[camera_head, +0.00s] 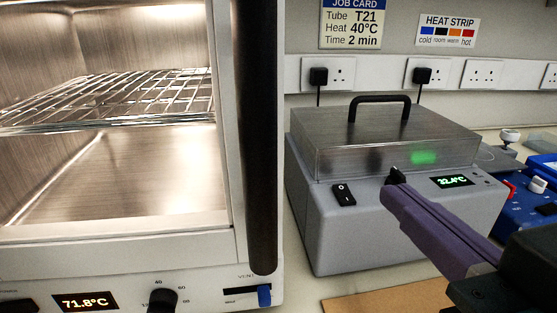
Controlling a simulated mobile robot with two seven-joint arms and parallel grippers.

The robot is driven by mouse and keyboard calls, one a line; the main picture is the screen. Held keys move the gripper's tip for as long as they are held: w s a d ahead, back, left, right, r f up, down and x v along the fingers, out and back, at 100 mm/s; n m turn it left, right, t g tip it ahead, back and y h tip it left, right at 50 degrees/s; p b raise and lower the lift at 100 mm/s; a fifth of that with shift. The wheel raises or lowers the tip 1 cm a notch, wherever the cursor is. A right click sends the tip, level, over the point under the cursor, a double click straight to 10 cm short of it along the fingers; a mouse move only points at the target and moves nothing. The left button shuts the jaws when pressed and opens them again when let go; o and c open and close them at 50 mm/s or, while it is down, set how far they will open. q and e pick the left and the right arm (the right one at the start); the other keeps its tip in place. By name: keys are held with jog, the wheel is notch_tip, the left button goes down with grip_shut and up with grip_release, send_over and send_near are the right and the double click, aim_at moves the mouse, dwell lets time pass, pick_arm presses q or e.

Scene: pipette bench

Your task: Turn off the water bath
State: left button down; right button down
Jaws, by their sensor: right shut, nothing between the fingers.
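A lit green display (452,181) on the right reads about 32.4°C. My right gripper (397,176) comes in from the lower right and is shut and empty. Its dark tip appears in front of the panel, between switch and display, right of the switch. I cannot tell whether it touches the panel. My left gripper is not in view.
An open lit oven (120,240) with a wire rack (110,98) fills the left; its display (85,301) reads 71.8°C. Blue equipment (525,205) stands at the right. Wall sockets (483,73) hold two black plugs. A brown board (385,298) lies in front of the bath.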

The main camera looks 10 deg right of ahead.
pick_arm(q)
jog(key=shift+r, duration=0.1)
pick_arm(e)
jog(key=shift+w, duration=0.15)
pick_arm(q)
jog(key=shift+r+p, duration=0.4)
jog(key=shift+p, duration=0.1)
pick_arm(e)
send_over(344, 194)
jog(key=s, duration=0.2)
jog(key=shift+s+f, duration=0.1)
jog(key=shift+f, duration=0.4)
pick_arm(q)
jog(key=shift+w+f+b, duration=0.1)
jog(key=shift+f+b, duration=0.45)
jog(key=shift+b, duration=0.05)
pick_arm(e)
jog(key=f, duration=0.2)
jog(key=shift+w+f, duration=0.25)
jog(key=shift+f, duration=0.15)
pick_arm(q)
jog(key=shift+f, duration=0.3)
pick_arm(e)
jog(key=shift+w+f, duration=0.1)
jog(key=shift+f, duration=0.6)
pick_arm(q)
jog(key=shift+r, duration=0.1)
